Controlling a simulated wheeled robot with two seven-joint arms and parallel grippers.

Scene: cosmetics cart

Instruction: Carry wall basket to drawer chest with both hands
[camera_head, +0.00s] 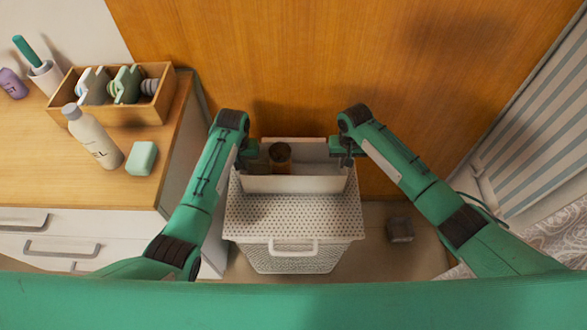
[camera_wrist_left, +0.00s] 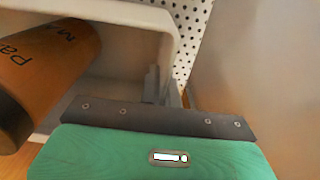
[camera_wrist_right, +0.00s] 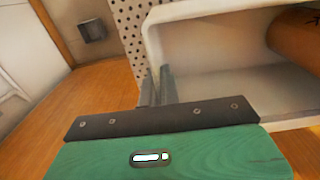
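The wall basket (camera_head: 293,184) is a white open box in front of the wooden wall panel, over a white perforated bin. A brown bottle (camera_head: 280,158) is in it; its dark lettering shows in the left wrist view (camera_wrist_left: 45,75). My left gripper (camera_head: 247,164) is at the basket's left end, its fingers on either side of the side wall, closed on it. My right gripper (camera_head: 344,160) holds the right end wall the same way. The drawer chest (camera_head: 105,187), with a wooden top and white drawers, stands at the left. I cannot tell whether the basket touches the panel.
On the chest stand a wooden organizer (camera_head: 117,113) with several items, a white bottle (camera_head: 93,138), a pale green block (camera_head: 142,158) and a white cup (camera_head: 44,78). The perforated bin (camera_head: 295,220) is below the basket. A small grey box (camera_head: 400,229) lies right of it. A striped curtain (camera_head: 545,140) hangs at right.

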